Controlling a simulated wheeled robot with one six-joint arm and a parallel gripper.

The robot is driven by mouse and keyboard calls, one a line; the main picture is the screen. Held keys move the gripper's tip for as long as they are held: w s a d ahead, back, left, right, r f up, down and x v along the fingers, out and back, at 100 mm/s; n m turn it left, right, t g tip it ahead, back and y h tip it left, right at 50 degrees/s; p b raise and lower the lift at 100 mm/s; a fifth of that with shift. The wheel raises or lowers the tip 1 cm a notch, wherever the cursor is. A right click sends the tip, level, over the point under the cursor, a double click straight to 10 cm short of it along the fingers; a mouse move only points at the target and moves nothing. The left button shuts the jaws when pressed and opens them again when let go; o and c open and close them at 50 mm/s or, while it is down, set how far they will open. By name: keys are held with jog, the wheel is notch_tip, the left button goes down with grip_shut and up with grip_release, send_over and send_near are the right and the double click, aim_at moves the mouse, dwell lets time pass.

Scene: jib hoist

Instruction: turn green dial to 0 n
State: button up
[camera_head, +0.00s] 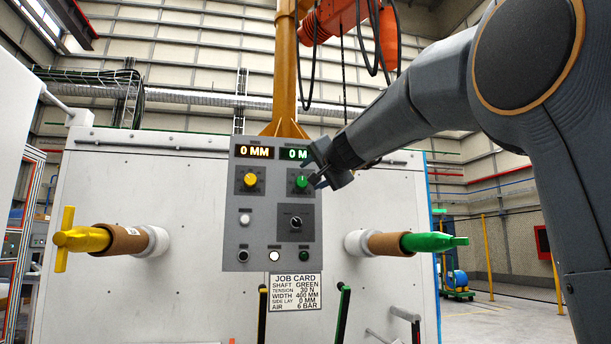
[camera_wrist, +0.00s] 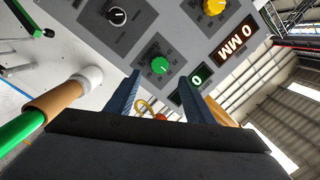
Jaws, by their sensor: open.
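The green dial (camera_head: 302,181) sits on the right of the grey control panel (camera_head: 262,225), under a green display (camera_head: 294,154) that my gripper partly covers in the head view. The dial also shows in the wrist view (camera_wrist: 160,66), ahead of and between my fingers. My gripper (camera_head: 314,176) is open and empty, close in front of the panel at the dial's right. In the wrist view its two fingers (camera_wrist: 158,95) stand apart. The green display shows a 0 in the wrist view (camera_wrist: 196,80). I cannot tell if the fingers touch anything.
A yellow dial (camera_head: 250,180) with a "0 MM" display (camera_head: 254,151) is to the left. A black knob (camera_head: 295,223) is below the green dial. Yellow (camera_head: 82,239) and green (camera_head: 432,242) shaft ends stick out at either side. A job card (camera_head: 294,292) hangs below.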

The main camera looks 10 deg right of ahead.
aim_at(303, 181)
jog(key=shift+w+a+f+p, duration=0.15)
jog(key=shift+w+p, duration=0.45)
jog(key=shift+w, duration=1.2)
jog(key=shift+w+a+r+p, duration=0.1)
jog(key=shift+w+a+p, duration=0.35)
jog(key=shift+w, duration=1.3)
jog(key=shift+d, duration=0.2)
jog(key=c, duration=1)
